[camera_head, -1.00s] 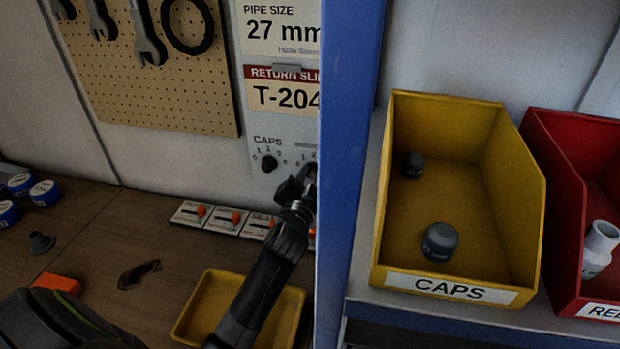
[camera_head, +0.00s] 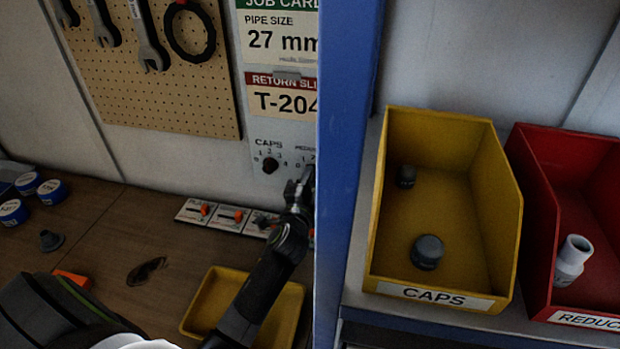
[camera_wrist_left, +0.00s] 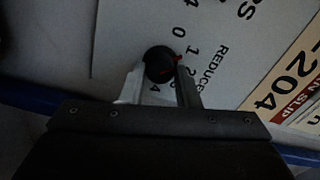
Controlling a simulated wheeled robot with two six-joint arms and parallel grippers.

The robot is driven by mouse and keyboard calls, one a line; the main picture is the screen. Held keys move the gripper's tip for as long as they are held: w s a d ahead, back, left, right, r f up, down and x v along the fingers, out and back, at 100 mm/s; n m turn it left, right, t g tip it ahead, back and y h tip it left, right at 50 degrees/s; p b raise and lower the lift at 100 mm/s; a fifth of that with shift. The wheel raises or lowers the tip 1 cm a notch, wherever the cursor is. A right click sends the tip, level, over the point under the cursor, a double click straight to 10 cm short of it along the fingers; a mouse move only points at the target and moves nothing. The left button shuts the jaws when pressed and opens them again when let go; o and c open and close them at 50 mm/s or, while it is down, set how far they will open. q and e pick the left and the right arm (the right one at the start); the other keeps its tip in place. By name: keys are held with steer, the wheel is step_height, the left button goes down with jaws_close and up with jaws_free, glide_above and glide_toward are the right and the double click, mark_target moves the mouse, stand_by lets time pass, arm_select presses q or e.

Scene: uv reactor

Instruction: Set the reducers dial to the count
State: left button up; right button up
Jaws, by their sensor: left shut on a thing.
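The reducers dial is a dark round knob (camera_wrist_left: 158,66) on a pale panel, seen in the left wrist view beside the printed word REDUCERS. A small red mark shows at its edge, on the side of the printed 1 and 2; the exact setting is unclear. My left gripper (camera_wrist_left: 160,80) is shut on this knob, one finger on each side. In the head view my left gripper (camera_head: 303,186) is at the panel's right part and the blue post hides part of the dial. The caps dial (camera_head: 270,165) is left of it. My right gripper is not in view.
A yellow CAPS bin (camera_head: 440,291) holds two dark caps. A red REDUCERS bin (camera_head: 540,235) holds a pale grey reducer (camera_head: 572,260). The blue post (camera_head: 345,180) stands close right of my left gripper. A yellow tray (camera_head: 200,305) lies below my arm.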

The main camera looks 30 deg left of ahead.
arm_select(q)
steer(key=shift+r, duration=0.15)
stand_by(0.3)
steer(key=o, duration=1)
steer(key=shift+w+a, duration=0.15)
steer(key=shift+s+f, duration=0.2)
